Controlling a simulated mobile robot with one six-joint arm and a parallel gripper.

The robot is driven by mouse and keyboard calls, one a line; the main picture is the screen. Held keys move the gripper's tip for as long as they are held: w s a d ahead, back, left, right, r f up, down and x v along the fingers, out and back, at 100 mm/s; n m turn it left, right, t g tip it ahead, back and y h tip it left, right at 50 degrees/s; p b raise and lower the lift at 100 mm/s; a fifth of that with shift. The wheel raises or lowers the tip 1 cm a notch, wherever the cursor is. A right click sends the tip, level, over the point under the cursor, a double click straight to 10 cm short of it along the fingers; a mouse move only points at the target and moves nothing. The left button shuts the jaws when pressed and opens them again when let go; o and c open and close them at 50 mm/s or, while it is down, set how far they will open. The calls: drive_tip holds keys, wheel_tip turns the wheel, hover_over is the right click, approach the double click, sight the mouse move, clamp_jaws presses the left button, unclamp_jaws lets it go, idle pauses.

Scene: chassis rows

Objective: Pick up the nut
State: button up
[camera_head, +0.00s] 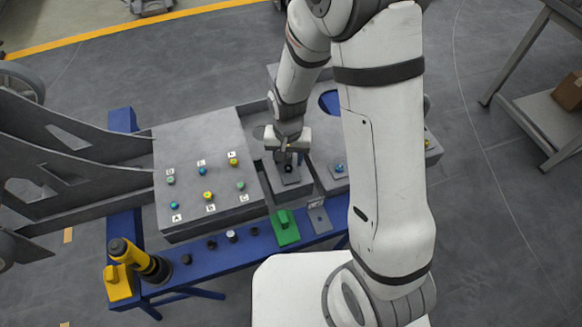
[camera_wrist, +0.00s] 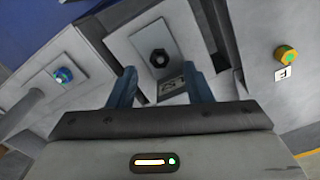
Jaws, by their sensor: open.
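A black hexagonal nut (camera_wrist: 160,58) with a dark centre lies on a light grey plate (camera_wrist: 143,42) in the wrist view. In the head view the dark nut (camera_head: 289,168) shows small on its plate between the two grey boxes, just below my gripper (camera_head: 291,156). In the wrist view my gripper (camera_wrist: 160,82) has its two blue fingers apart with nothing between them. The nut lies a little beyond the fingertips, roughly centred between them. The height left between fingertips and nut is hard to tell.
Grey boxes with coloured, labelled knobs (camera_head: 207,196) stand on both sides. A green block (camera_head: 285,230), a grey bracket (camera_head: 319,217), several small dark pieces (camera_head: 211,243) and a yellow-black tool (camera_head: 140,262) are on the blue bench. The slot around the plate is narrow.

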drive_tip(key=shift+f, duration=1.45)
drive_tip(key=shift+c, duration=0.3)
